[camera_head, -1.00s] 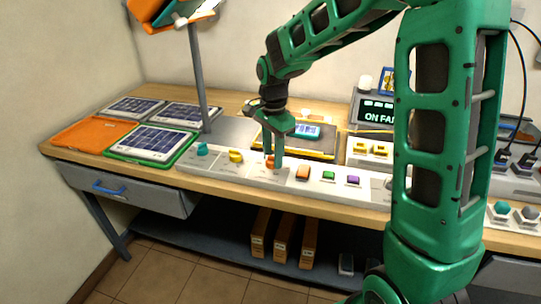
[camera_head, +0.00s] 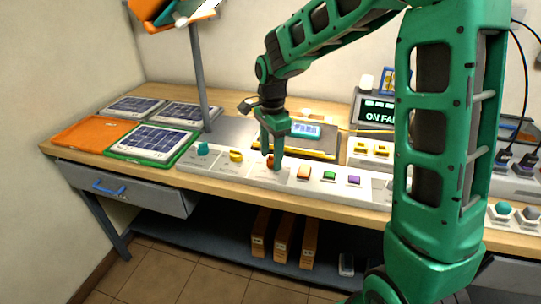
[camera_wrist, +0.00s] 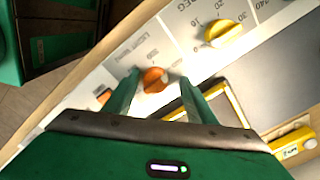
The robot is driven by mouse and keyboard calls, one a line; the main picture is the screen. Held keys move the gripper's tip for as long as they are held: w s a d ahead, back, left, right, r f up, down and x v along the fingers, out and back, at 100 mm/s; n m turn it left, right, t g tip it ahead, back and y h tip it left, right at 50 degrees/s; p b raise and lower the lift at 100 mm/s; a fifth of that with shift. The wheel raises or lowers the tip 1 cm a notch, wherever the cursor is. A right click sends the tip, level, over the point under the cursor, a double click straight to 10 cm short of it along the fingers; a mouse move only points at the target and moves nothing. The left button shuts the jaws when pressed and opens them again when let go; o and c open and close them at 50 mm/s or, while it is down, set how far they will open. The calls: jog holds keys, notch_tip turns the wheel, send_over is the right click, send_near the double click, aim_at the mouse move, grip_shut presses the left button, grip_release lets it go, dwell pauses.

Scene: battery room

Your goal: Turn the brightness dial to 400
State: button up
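The orange dial (camera_head: 270,162) sits on the white control strip, between the yellow dial (camera_head: 236,156) and an orange button. In the wrist view the orange dial (camera_wrist: 154,80) stands between my two fingers. In the wrist view my gripper (camera_wrist: 157,78) is open, one finger on each side of the dial, with small gaps seeming to remain. A lit display (camera_head: 306,130) behind the strip is too small to read.
A teal dial (camera_head: 202,148) is at the strip's left end. Orange, green (camera_head: 328,176) and purple (camera_head: 354,180) buttons lie right of my gripper. Solar panels (camera_head: 152,141) lie on the left of the bench. A grey post (camera_head: 198,75) rises behind the strip.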

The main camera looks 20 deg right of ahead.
aim_at(272, 156)
jog(key=shift+s+d, duration=0.1)
jog(key=shift+d, duration=0.1)
notch_tip(272, 156, up, 11)
jog(key=shift+f, duration=0.15)
dwell(0.4)
dwell(0.3)
jog(key=s+d+n, duration=0.3)
jog(key=s+d, duration=0.6)
jog(key=s+d+f+n, duration=0.3)
jog(key=s+d, duration=0.1)
jog(key=s, duration=0.7)
jog(key=s+d+f+n, duration=0.3)
jog(key=s, duration=0.9)
jog(key=shift+d+f+n, duration=0.2)
jog(key=shift+d+n, duration=0.15)
jog(key=shift+n, duration=0.05)
jog(key=shift+s, duration=0.1)
